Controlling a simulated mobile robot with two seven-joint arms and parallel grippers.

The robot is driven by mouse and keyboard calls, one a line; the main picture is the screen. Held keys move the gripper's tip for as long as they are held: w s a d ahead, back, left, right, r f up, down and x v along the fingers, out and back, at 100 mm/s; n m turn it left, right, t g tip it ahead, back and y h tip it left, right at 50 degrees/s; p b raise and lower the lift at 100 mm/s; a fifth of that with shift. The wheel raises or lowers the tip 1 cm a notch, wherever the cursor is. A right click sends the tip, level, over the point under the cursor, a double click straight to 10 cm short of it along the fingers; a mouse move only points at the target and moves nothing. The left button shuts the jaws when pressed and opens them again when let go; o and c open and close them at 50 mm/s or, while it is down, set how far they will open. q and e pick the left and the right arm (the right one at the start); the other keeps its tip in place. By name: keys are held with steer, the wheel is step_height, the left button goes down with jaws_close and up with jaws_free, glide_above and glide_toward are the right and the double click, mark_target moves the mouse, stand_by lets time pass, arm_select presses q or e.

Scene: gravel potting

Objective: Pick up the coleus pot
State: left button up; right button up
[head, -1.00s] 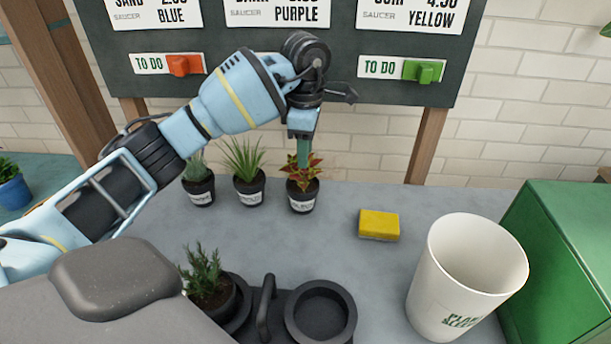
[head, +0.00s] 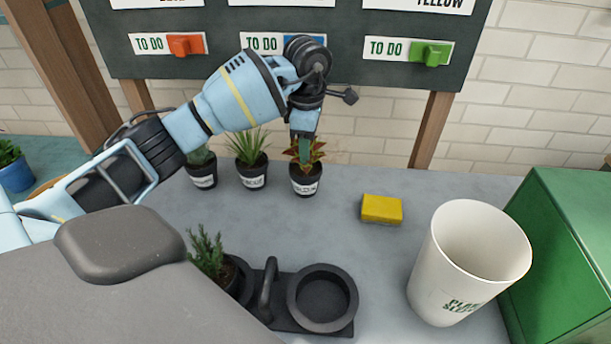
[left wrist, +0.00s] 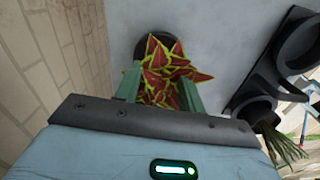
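The coleus pot (head: 305,187) is a small black pot with a white label, standing upright on the grey counter. Its red and yellow-green leaves (head: 311,152) show above the rim. My left gripper (head: 305,150) is above it, pointing down, with its green fingers among the leaves. In the left wrist view the leaves (left wrist: 166,72) lie between the two spread fingers (left wrist: 158,90), and the black pot rim (left wrist: 156,45) shows beyond them. The leaves hide much of the pot, and I cannot see the fingers pressing on it. My right gripper is not in view.
Two other potted plants (head: 252,176) (head: 202,174) stand just left of the coleus. A yellow sponge (head: 381,209), a white cup (head: 455,270) and a green box (head: 570,250) are to the right. A black carrier (head: 322,297) holds another plant in front.

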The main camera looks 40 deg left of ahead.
mark_target(306, 166)
arm_select(q)
step_height(306, 166, down, 3)
steer(key=shift+a+f, duration=0.1)
jaws_close()
stand_by(0.3)
